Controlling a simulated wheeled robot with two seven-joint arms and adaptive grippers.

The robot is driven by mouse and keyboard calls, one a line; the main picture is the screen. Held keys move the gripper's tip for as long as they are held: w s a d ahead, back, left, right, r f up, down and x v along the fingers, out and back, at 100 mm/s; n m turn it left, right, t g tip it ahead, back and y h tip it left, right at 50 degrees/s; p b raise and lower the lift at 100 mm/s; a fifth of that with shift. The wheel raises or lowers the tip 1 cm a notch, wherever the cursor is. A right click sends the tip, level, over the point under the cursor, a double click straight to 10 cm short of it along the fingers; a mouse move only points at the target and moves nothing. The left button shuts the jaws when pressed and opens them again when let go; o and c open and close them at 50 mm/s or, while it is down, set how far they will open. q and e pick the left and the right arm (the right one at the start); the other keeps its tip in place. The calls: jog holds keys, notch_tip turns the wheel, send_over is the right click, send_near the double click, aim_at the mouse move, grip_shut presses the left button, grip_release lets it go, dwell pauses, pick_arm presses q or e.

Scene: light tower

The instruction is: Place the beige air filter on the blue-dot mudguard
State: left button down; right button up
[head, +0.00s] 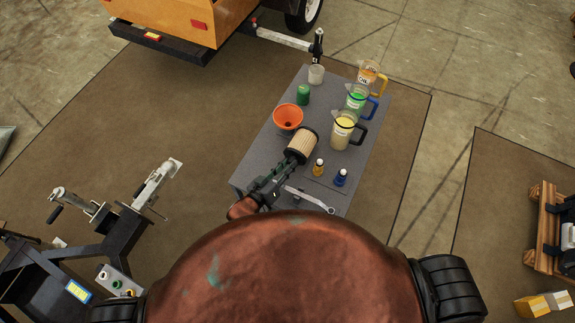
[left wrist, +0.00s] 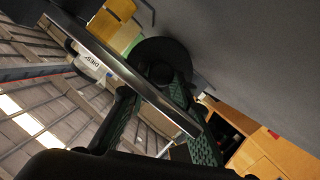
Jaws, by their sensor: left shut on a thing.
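The beige air filter (head: 301,143), a pleated cylinder with dark ends, is over the grey table near the orange funnel. My left gripper (head: 288,164) reaches in from the lower left and is shut on its near end. Whether the filter touches the table is unclear. In the left wrist view, a round black end (left wrist: 160,52), likely the filter's, sits between the green textured fingers. I cannot make out a mudguard with a blue dot. My right gripper is not in view.
The grey table (head: 262,163) holds an orange funnel (head: 288,117), a green cup (head: 303,94), a white cup (head: 316,74), several jugs (head: 342,133), two small bottles (head: 318,168) and a wrench (head: 309,199).

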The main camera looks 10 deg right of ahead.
pick_arm(q)
jog(key=c, duration=2.1)
grip_release()
jog(key=shift+f, duration=0.15)
jog(key=o, duration=0.4)
